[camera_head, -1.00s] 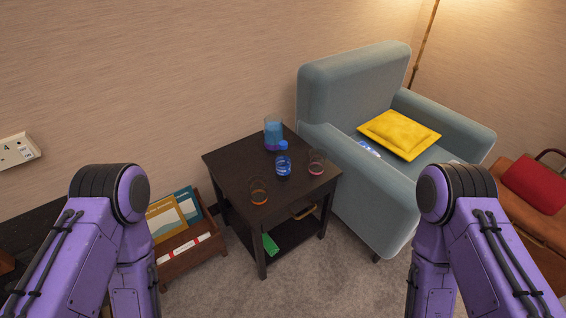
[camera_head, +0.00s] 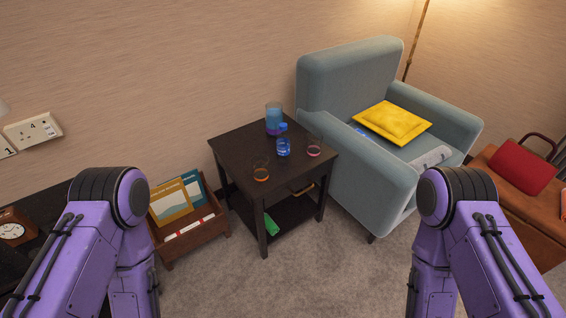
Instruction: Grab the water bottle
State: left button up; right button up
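The water bottle (camera_head: 283,148) is small and blue. It stands on the dark square side table (camera_head: 234,150) near the middle of the head view. My purple arms come in at the lower left and lower right. Neither gripper shows, and nothing of mine touches the bottle.
A blue-grey armchair (camera_head: 347,85) with a yellow cushion (camera_head: 393,123) stands right of the table. A wooden magazine rack (camera_head: 194,240) stands at its left. A brown bench (camera_head: 515,205) with a red bag (camera_head: 522,166) is far right. Carpet (camera_head: 320,275) in front is clear.

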aim_at(283, 143)
jog(key=u, duration=0.05)
jog(key=k, duration=0.7)
jog(key=z, duration=1.15)
jog(key=i, duration=0.7)
jog(key=z, duration=0.5)
jog(key=i, duration=0.85)
jog(key=u, duration=0.95)
jog(key=i, duration=0.6)
jog(key=u, duration=0.75)
